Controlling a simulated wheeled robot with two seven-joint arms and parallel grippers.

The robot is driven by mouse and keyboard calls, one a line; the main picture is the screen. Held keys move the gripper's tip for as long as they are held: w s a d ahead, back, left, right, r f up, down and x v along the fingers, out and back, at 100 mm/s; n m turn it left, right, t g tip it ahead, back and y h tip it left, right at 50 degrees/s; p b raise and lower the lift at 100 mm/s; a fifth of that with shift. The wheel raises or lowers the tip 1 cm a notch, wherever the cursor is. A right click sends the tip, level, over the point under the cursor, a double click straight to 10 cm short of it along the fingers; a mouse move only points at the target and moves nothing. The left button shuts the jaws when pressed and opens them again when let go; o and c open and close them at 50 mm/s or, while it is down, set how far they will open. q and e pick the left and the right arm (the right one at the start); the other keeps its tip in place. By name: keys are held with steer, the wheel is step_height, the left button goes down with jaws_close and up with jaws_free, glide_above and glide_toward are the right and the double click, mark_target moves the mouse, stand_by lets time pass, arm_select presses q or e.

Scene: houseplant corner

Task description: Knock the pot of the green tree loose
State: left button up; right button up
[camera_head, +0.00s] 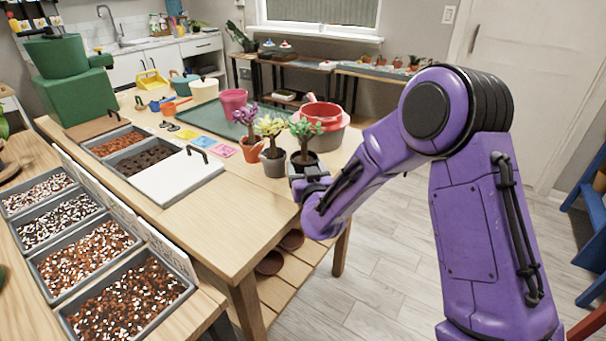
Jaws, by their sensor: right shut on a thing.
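The green tree (305,131) stands upright in a dark pot (303,161) at the right end of the wooden table (235,215). My right gripper (300,178) is at the front of this pot, at the table's edge, and is shut on the pot. The gripper and my purple right arm hide the pot's lower part, so I cannot tell whether it touches the table. My left gripper is not in view.
A yellow-leaved tree in a grey pot (273,163) stands close to the left, beside a purple tree in an orange pot (251,149). A red and grey tub (326,136) is right behind. A white lid (176,178) lies left; bare wood lies in front.

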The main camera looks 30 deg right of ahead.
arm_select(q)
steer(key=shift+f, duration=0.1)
arm_select(e)
steer(key=shift+a+f+b, duration=0.1)
steer(key=shift+f+b, duration=0.25)
steer(key=shift+f, duration=0.05)
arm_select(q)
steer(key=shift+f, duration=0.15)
arm_select(e)
steer(key=shift+s, duration=0.1)
steer(key=o, duration=1)
